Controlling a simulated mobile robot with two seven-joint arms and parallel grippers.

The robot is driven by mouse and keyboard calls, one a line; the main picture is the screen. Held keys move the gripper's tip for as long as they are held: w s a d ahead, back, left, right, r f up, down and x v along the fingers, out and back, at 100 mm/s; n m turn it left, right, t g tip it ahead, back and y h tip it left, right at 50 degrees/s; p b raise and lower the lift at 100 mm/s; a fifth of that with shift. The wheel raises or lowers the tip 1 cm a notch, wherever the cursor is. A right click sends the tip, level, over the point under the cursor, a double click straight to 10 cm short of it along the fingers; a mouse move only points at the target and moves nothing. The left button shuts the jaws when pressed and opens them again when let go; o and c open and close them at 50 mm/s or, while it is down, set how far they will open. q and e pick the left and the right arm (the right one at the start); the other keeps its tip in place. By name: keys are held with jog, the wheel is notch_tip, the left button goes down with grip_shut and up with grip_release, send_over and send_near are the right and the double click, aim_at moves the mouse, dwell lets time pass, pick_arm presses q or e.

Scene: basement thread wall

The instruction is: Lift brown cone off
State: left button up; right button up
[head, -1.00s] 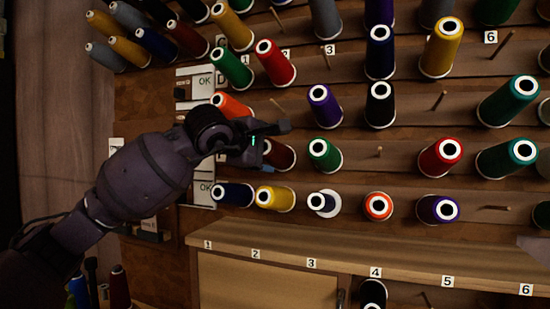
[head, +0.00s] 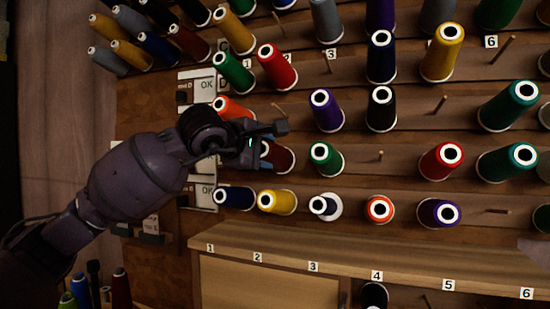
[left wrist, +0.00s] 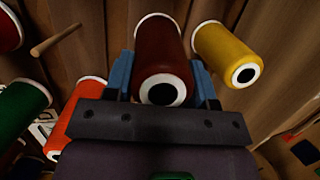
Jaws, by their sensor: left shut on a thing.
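The brown cone (head: 280,156) is a dark red-brown thread cone on the rack, in the row of the green and red cones. In the left wrist view the brown cone (left wrist: 160,58) sits between the two blue fingers, its white-ringed end toward me. My left gripper (head: 260,150) is shut on it. In the left wrist view my left gripper (left wrist: 162,82) has a finger on each side of the cone. In the head view my gripper hides part of the cone and its peg. My right gripper is not in view.
An orange cone (head: 232,108) is just above my gripper. A yellow cone (head: 277,201) and a dark blue cone (head: 235,197) sit below. A green cone (head: 325,158) stands to the right. A wooden ledge (head: 330,255) runs underneath.

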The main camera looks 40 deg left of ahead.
pick_arm(q)
jog(key=s+d+r+p, duration=0.1)
jog(key=s+d+r, duration=0.1)
jog(key=s, duration=0.6)
jog(key=shift+s+p, duration=0.3)
jog(key=shift+p, duration=0.05)
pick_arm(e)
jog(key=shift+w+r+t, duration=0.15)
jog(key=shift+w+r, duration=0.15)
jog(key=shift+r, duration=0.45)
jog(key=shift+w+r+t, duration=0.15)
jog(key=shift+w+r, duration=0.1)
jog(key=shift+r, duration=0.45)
pick_arm(q)
jog(key=s+r, duration=0.1)
jog(key=s+p, duration=0.1)
jog(key=s+d+r, duration=0.1)
jog(key=shift+s+r+p, duration=0.3)
jog(key=shift+s+r, duration=0.05)
jog(key=shift+s, duration=0.05)
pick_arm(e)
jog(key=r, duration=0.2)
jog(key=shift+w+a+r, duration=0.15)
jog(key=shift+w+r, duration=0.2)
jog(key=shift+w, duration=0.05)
